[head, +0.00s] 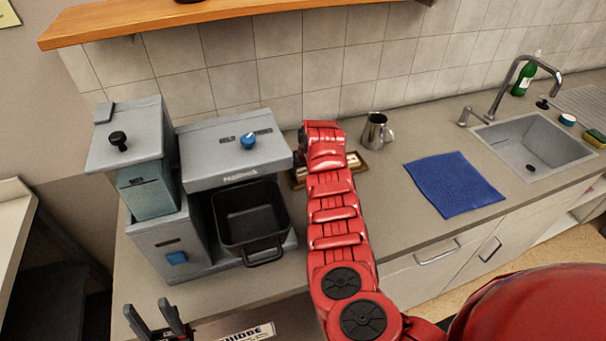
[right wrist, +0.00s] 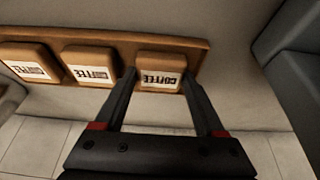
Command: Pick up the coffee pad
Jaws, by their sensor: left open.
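Several tan coffee pads with white "COFFEE" labels sit in a row in a brown wooden tray (right wrist: 205,45) in the right wrist view. My right gripper (right wrist: 160,80) is open, its fingertips at either side of the rightmost coffee pad (right wrist: 160,70). I cannot tell whether they touch it. In the head view my red right arm covers most of the tray (head: 357,161) and hides the pads and the right gripper. My left gripper (head: 158,318) is open and empty at the bottom left, in front of the counter.
A grey coffee machine (head: 235,150) with a black basket (head: 250,215) stands left of the tray. A metal jug (head: 376,132) is just right of the tray. A blue cloth (head: 452,184) and a sink (head: 535,140) lie further right. A wooden shelf (head: 200,17) hangs above.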

